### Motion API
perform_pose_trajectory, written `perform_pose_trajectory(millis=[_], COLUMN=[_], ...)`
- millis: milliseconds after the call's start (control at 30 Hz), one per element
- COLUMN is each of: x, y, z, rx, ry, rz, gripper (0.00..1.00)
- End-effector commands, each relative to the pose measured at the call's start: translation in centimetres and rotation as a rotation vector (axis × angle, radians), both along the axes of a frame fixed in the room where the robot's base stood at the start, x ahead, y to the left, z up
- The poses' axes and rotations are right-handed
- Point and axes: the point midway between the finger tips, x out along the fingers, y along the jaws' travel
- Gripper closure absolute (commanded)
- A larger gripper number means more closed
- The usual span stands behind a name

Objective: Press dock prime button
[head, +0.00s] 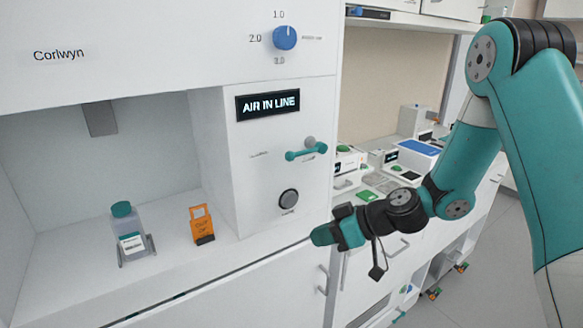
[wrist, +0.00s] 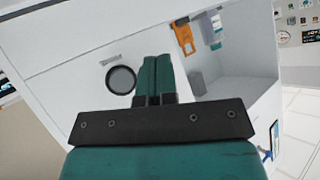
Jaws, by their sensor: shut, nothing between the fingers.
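The button also shows in the wrist view (wrist: 121,80), just left of my fingertips. My teal gripper (head: 320,236) is shut and empty, below and right of the button in the head view. The two closed fingers (wrist: 155,64) point toward the panel and appear apart from the button. A display (head: 267,105) above reads "AIR IN LINE".
The teal lever (head: 306,151) juts from the panel, with a blue dial (head: 285,37) higher up. A cluttered counter (head: 395,180) lies behind my arm.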

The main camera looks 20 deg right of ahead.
Motion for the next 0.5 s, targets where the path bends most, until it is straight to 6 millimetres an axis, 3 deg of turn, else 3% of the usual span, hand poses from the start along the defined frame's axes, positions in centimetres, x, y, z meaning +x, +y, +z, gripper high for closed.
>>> perform_pose_trajectory(millis=[33, 200, 500], x=[0.4, 1.2, 1.2], y=[-0.7, -1.7, -1.7], z=[0.8, 0.4, 0.2], rx=[0.007, 0.013, 0.012], ry=[-0.013, -0.053, -0.055], rz=[-0.023, -0.054, -0.054], gripper=[1.0, 1.0, 1.0])
